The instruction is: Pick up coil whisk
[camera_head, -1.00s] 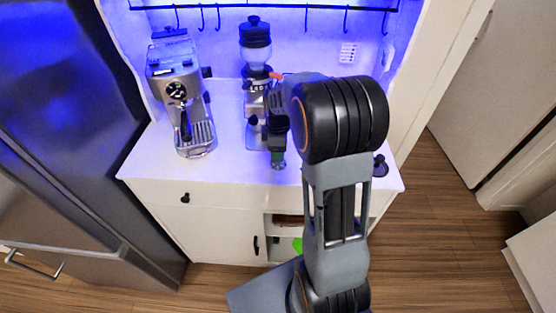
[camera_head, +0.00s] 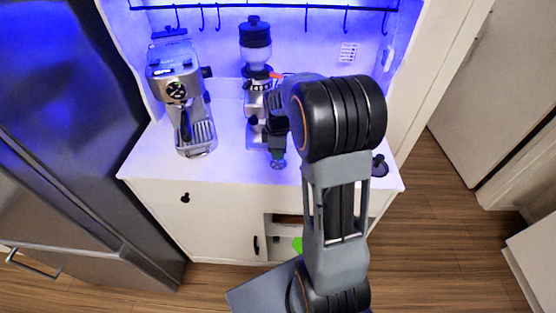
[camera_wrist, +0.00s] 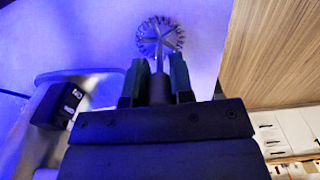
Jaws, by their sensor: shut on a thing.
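The coil whisk (camera_wrist: 160,37) shows in the wrist view, with a dark handle and a round head of wire coils. My gripper (camera_wrist: 159,75) is shut on its handle, with one finger on each side and the coil head sticking out past the fingertips. In the head view, the whisk head (camera_head: 278,164) shows as a small grey round piece just below my gripper (camera_head: 277,150), over the front part of the white counter. I cannot tell whether the whisk touches the counter.
A silver espresso machine (camera_head: 181,95) stands at the left of the white counter (camera_head: 232,170). A coffee grinder (camera_head: 256,85) stands behind my gripper. A small dark object (camera_head: 380,167) sits at the right front. Hooks hang from a rail (camera_head: 270,6). The counter's front middle is clear.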

